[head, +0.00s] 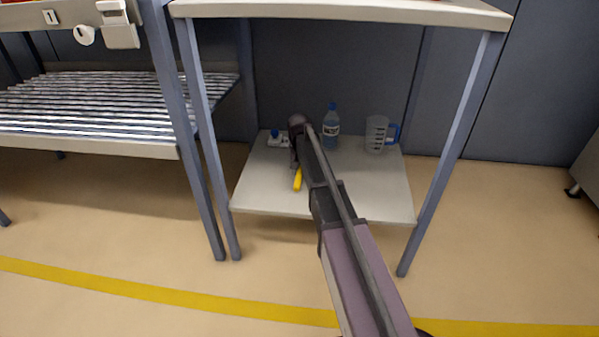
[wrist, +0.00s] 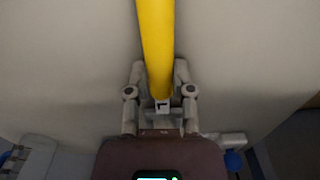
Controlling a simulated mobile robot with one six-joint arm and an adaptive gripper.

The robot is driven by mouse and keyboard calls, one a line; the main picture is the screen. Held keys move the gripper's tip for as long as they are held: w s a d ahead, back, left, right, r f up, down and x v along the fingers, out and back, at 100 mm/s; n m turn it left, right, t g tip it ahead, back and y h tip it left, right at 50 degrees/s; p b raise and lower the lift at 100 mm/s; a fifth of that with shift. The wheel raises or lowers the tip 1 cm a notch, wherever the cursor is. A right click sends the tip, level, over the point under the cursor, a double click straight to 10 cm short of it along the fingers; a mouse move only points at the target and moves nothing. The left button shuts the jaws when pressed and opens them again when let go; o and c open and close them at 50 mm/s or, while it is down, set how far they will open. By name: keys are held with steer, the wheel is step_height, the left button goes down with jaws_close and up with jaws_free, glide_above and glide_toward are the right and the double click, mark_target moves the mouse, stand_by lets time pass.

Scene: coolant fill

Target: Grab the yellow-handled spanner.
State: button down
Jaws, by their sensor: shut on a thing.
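The spanner's yellow handle (head: 298,180) shows in the head view beside my arm, over the lower shelf (head: 376,197). In the wrist view the yellow handle (wrist: 156,45) runs from the top edge down between my gripper's fingers. My gripper (wrist: 160,85) is shut on the handle, with one finger on each side of it. In the head view my arm and wrist hide most of the gripper. The spanner's metal end cannot be made out clearly. I cannot tell whether the spanner touches the shelf.
A blue-capped water bottle (head: 331,128) and a clear jug with a blue handle (head: 376,134) stand at the back of the lower shelf. A small white and blue item (head: 276,140) is at the back left.

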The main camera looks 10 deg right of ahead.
steer(key=shift+r, duration=0.15)
step_height(320, 180, up, 3)
steer(key=p, duration=0.3)
steer(key=shift+r+p, duration=0.15)
steer(key=shift+p, duration=0.2)
steer(key=s, duration=0.5)
steer(key=s+r+p, duration=0.1)
steer(key=s, duration=1)
steer(key=shift+d+r, duration=0.15)
steer(key=shift+r, duration=0.05)
steer(key=shift+r, duration=0.1)
